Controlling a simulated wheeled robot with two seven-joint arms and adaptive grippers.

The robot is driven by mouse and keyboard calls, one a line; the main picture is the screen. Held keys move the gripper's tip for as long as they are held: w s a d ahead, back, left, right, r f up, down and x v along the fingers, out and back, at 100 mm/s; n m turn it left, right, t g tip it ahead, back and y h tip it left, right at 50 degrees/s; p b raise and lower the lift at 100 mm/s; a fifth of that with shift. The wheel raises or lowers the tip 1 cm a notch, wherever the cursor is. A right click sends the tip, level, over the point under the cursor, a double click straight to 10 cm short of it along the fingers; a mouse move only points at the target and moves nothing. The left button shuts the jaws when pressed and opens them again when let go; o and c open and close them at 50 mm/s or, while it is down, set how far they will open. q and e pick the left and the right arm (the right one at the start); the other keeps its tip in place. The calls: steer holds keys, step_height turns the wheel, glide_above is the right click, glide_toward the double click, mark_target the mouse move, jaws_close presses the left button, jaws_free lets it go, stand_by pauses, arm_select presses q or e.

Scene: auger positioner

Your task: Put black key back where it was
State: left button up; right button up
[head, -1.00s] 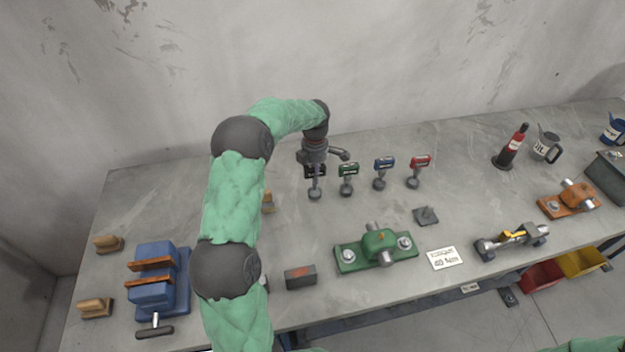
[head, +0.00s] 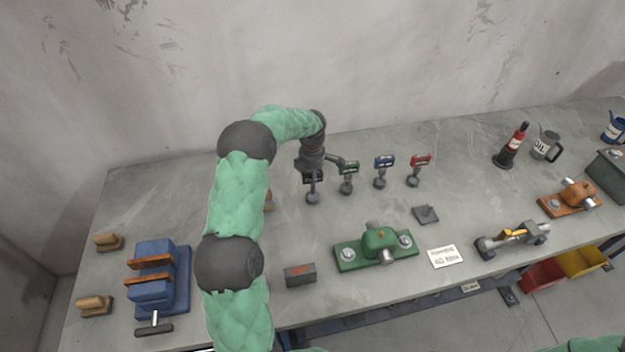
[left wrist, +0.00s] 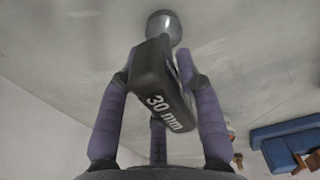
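The black key (head: 313,178) is upright at the left end of the row of keys, with a grey round foot below. Its head, marked "30 mm", shows close up in the left wrist view (left wrist: 160,95). My left gripper (head: 313,172) is above it, and its purple fingers (left wrist: 155,75) close around the head from both sides. I cannot tell whether the foot touches the bench. A green key (head: 348,170), a blue key (head: 384,163) and a red key (head: 420,162) stand to the right. My right gripper is not in view.
The bench (head: 470,190) carries a green fixture (head: 378,243), a dark block (head: 300,274) and a small dark plate (head: 426,214) in front of the keys. A blue vise (head: 155,275) stands at left. The wall is behind.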

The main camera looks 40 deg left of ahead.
arm_select(q)
steer(key=shift+o, duration=0.9)
steer(key=shift+r, duration=0.1)
step_height(320, 180, up, 12)
steer(key=shift+r+p, duration=0.15)
steer(key=shift+p, duration=0.55)
